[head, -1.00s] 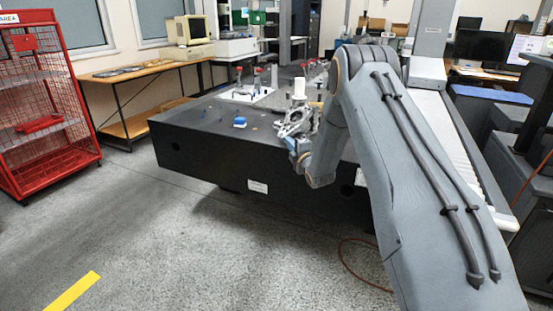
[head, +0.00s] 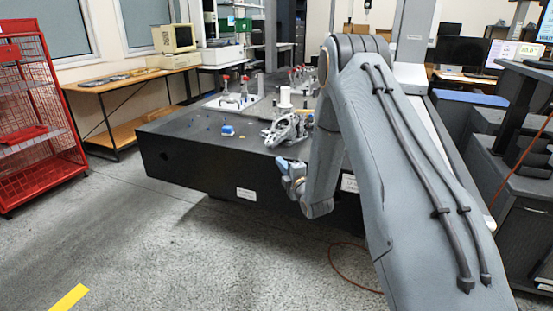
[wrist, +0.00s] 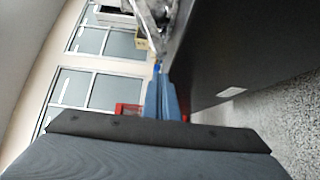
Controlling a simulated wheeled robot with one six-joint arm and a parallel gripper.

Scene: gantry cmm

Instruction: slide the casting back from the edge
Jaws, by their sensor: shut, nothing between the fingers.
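The casting (head: 289,128) is a grey metal part with openings. It sits on top of the black granite slab (head: 185,150), close to its front edge; whether it overhangs cannot be told. In the wrist view part of the casting (wrist: 151,18) shows at the top, cut off by the frame. My gripper (head: 281,163) is in front of the slab's front face, below the casting and apart from it in the head view. Its blue fingers (wrist: 160,78) are together and empty in the wrist view, pointing towards the casting's side.
A small blue block (head: 227,130) lies on the slab left of the casting. A white cylinder (head: 285,97) stands behind it, with red-topped fixtures (head: 245,82) farther back. A red wire cage (head: 40,120) stands at the left.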

